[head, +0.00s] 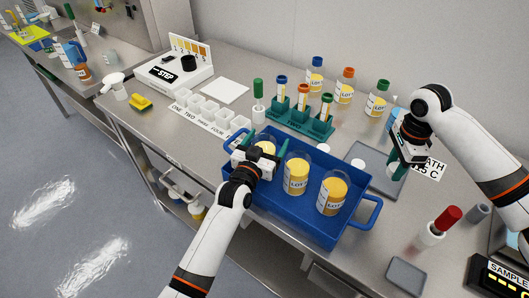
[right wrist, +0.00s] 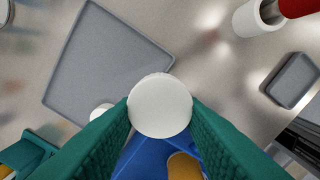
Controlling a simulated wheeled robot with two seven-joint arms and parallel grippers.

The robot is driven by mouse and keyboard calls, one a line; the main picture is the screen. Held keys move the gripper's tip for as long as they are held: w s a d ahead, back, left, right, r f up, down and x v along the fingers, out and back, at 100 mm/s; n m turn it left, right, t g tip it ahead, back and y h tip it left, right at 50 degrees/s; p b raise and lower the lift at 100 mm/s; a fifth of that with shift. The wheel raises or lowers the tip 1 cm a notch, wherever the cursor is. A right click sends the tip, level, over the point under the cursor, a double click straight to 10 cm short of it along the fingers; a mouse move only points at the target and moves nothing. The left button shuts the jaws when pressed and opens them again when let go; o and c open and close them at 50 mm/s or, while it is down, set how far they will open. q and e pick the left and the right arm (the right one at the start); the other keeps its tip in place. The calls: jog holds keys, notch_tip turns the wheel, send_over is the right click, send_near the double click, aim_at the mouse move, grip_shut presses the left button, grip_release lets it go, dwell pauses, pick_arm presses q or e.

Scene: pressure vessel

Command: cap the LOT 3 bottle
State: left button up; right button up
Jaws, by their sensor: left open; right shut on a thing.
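Three amber-filled bottles with LOT labels stand without caps in the blue tray (head: 309,232): a left bottle (head: 266,147), a middle bottle (head: 297,174) and a right bottle (head: 333,193). I cannot read the label numbers surely. My left gripper (head: 258,158) is open at the left bottle and partly hides it; contact is unclear. My right gripper (head: 393,169) is shut on a round white cap (right wrist: 160,106), above the grey mat (head: 372,176) to the right of the tray.
A green rack (head: 300,122) with colour-capped tubes stands behind the tray. Colour-capped bottles (head: 345,86) stand at the back. White cups (head: 210,111) lie left of the tray. A red-topped white holder (head: 431,234) and small grey dish (head: 406,276) are at the right.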

pick_arm(q)
jog(key=c, duration=1.1)
